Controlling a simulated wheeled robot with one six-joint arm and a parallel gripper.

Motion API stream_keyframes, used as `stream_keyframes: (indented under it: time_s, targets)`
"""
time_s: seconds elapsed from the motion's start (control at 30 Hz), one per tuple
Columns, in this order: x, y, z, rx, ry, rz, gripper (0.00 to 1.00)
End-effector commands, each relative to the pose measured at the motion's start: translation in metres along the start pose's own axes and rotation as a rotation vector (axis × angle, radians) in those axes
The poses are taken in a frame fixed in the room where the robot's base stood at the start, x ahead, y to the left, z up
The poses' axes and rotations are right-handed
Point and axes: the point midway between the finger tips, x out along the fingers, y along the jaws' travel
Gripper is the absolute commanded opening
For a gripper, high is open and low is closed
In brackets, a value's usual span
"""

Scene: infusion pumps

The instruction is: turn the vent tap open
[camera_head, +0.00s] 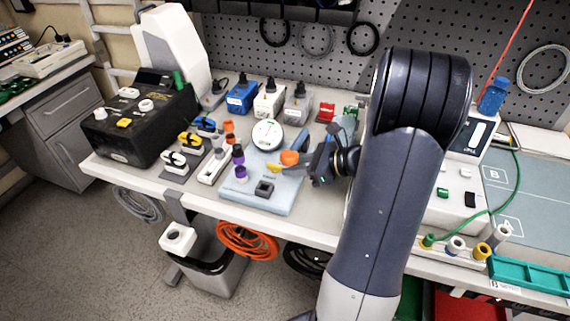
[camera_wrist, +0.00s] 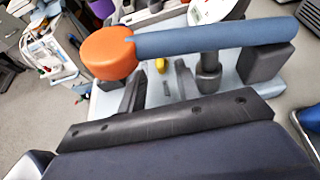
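In the wrist view the orange knob (camera_wrist: 109,53) ends a blue-grey bar (camera_wrist: 215,37) that crosses above my fingers. The yellow piece (camera_wrist: 161,65) shows beyond and between them. My gripper (camera_head: 303,168) is at the board's right side, just right of the yellow piece. In the wrist view my gripper (camera_wrist: 160,84) has its fingers apart with nothing seen between them. Whether it touches anything is unclear.
Purple-capped parts (camera_head: 238,155) stand at the board's left. A black box (camera_head: 140,125) is farther left, and blue, white and grey units (camera_head: 268,100) stand behind. A white device (camera_head: 460,180) is right of my arm. The table's front edge is close below the board.

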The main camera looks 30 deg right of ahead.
Motion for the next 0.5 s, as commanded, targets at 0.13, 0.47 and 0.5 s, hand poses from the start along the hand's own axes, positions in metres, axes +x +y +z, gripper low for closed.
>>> stream_keyframes:
  time_s: [0.13, 0.47, 0.5]
  targets:
    - [0.018, 0.001, 0.0, 0.0, 0.0, 0.002, 0.32]
    - [0.027, 0.0, 0.0, -0.002, 0.001, 0.0, 0.32]
    - [0.027, 0.0, 0.0, -0.002, 0.001, 0.0, 0.32]
